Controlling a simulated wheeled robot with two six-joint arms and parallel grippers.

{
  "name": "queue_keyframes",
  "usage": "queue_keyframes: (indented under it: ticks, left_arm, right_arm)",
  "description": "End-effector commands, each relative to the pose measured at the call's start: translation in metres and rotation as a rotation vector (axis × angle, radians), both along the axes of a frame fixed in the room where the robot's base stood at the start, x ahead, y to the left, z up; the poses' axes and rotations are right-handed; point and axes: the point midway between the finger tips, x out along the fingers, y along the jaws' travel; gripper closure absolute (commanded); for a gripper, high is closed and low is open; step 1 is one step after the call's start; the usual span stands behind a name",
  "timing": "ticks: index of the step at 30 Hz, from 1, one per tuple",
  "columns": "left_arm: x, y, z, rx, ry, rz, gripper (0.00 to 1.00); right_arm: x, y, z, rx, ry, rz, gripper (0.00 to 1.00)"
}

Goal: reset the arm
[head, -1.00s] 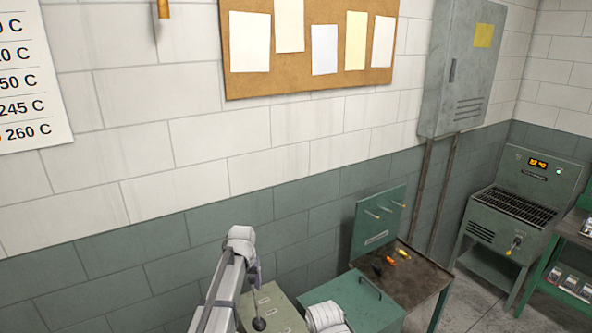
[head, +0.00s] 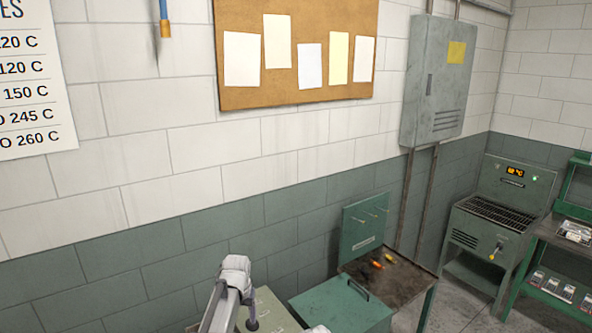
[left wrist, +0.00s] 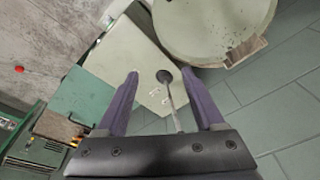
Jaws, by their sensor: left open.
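A green box with a handle (head: 335,308) stands right of the pale machine. Behind it is a brown bench (head: 405,283) with small orange tools. A green oven-like unit (head: 500,215) stands farther right. A large round pale part (left wrist: 210,25) is close in the left wrist view.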

Motion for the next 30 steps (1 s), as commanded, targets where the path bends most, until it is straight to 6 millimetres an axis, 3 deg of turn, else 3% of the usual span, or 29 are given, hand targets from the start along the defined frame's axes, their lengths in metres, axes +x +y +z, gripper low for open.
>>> queue_keyframes:
  ticks: [11,14,19,24,30]
  left_arm:
    - [-0.080,-0.046,-0.060,0.018,0.062,-0.078,0.30]
    - [-0.114,-0.061,-0.084,0.026,0.088,-0.111,0.30]
    - [-0.192,-0.087,-0.135,0.050,0.148,-0.184,0.30]
    - [-0.247,-0.099,-0.165,0.076,0.193,-0.238,0.30]
    - [-0.272,-0.103,-0.175,0.088,0.216,-0.263,0.30]
  right_arm:
    - [0.000,0.000,-0.058,-0.001,-0.001,0.004,0.30]
    - [0.000,0.000,-0.082,0.000,-0.001,0.005,0.30]
    - [0.000,0.000,-0.132,-0.001,-0.002,0.009,0.30]
    - [0.000,0.000,-0.163,-0.002,-0.002,0.012,0.30]
    - [0.000,0.000,-0.174,-0.001,-0.002,0.014,0.30]
